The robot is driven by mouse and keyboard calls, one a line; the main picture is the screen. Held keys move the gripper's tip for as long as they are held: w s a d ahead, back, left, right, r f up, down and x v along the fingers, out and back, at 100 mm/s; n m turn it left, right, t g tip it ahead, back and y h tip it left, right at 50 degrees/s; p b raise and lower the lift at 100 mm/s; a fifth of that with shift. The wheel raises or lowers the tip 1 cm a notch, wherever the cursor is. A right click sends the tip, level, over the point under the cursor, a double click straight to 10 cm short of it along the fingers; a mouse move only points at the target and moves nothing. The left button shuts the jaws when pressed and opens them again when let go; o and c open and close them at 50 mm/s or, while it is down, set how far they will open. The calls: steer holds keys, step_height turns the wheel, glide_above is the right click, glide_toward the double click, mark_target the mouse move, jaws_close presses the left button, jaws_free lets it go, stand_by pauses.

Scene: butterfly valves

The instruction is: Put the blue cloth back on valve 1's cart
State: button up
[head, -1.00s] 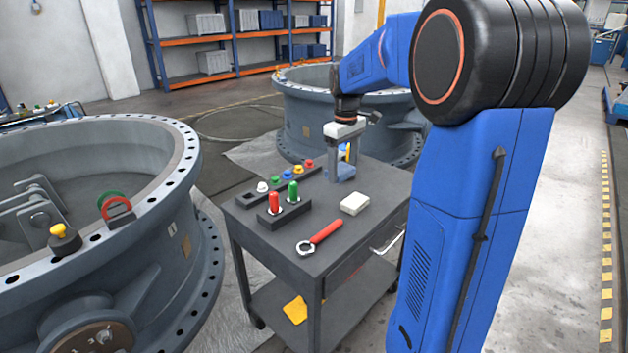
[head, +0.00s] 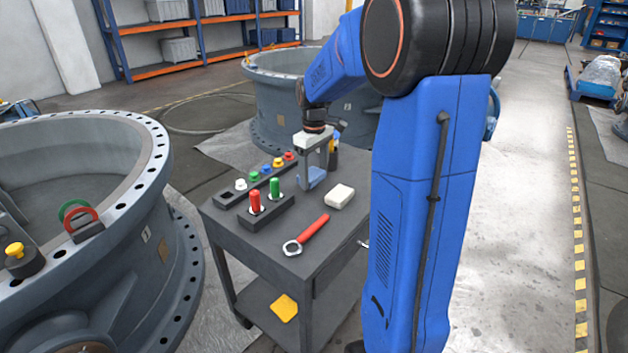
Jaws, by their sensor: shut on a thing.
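The blue cloth (head: 317,178) is a small light-blue piece at the back of the grey cart's top (head: 268,248). My gripper (head: 314,180) points down over that part of the cart and is shut on the cloth. The fingers hide part of the cloth. I cannot tell whether the cloth still touches the cart top.
On the cart are a white block (head: 339,196), a red-handled wrench (head: 307,235), a rack with red and green plugs (head: 264,208) and a row of coloured knobs (head: 265,173). A yellow cloth (head: 284,307) lies on the lower shelf. Large valve bodies (head: 95,170) flank the cart.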

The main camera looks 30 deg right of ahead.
mark_target(314, 175)
steer(key=shift+f, duration=1.25)
steer(key=o, duration=1)
steer(key=shift+f, duration=0.1)
step_height(314, 175, up, 12)
steer(key=shift+f, duration=0.2)
steer(key=s+a+r+m+t, duration=0.2)
steer(key=s+a, duration=0.8)
steer(key=s, duration=0.4)
steer(key=s+a+f+m+t, duration=0.1)
steer(key=s+a+f, duration=0.2)
steer(key=s, duration=0.4)
steer(key=s+a+f+m+t, duration=0.1)
steer(key=s+a+f, duration=0.2)
steer(key=s, duration=0.5)
steer(key=shift+s+f+t, duration=0.2)
steer(key=shift+f+t, duration=0.2)
steer(key=shift+f, duration=0.05)
